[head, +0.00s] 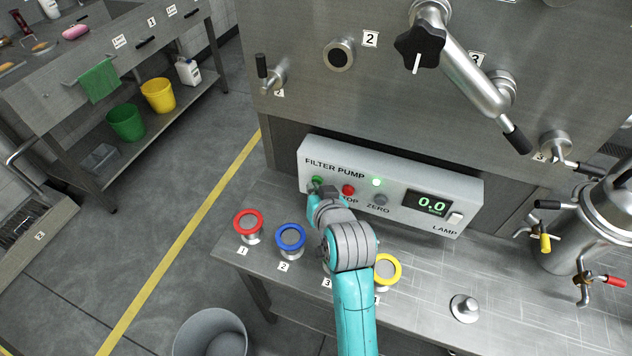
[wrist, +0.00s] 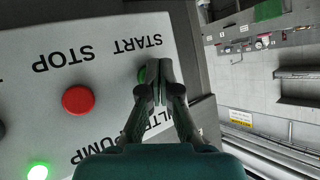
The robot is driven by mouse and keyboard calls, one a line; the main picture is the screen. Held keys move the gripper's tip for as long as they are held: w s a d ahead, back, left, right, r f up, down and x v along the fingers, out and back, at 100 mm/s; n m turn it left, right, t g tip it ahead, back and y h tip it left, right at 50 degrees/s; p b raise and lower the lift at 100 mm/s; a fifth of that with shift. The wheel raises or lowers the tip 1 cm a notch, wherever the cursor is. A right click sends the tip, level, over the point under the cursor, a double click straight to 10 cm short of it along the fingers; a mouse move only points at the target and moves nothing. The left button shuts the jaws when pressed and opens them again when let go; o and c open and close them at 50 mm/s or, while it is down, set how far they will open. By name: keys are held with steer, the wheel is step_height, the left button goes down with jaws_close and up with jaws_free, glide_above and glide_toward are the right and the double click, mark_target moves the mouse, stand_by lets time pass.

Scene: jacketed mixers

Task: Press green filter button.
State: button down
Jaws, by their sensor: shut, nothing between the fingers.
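The filter pump panel (head: 392,175) is a pale box on the steel bench. Its green START button (head: 317,180) is at the panel's left end. My gripper (head: 314,189) is shut and empty, with its fingertips at the green button. In the wrist view, the panel is upside down and my closed fingertips (wrist: 155,70) cover part of the green button (wrist: 142,74). I cannot tell whether they touch it. The red STOP button (head: 348,190) sits just to the right; it also shows in the wrist view (wrist: 78,100).
A lit green lamp (head: 376,183), a ZERO knob (head: 380,199), a display (head: 427,204) reading 0.0 and a LAMP switch (head: 455,219) are on the panel. Red (head: 248,223), blue (head: 290,238) and yellow (head: 387,270) ringed pieces stand in front. A steel mixer rises behind.

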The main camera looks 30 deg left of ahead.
steer(key=shift+s, duration=0.1)
stand_by(0.5)
steer(key=shift+s+d, duration=0.2)
steer(key=shift+s, duration=0.45)
steer(key=shift+s, duration=0.1)
steer(key=shift+s+d, duration=0.2)
steer(key=shift+s, duration=0.6)
steer(key=shift+s+d, duration=0.2)
steer(key=shift+s, duration=0.55)
steer(key=shift+s+d, duration=0.2)
steer(key=shift+s, duration=0.6)
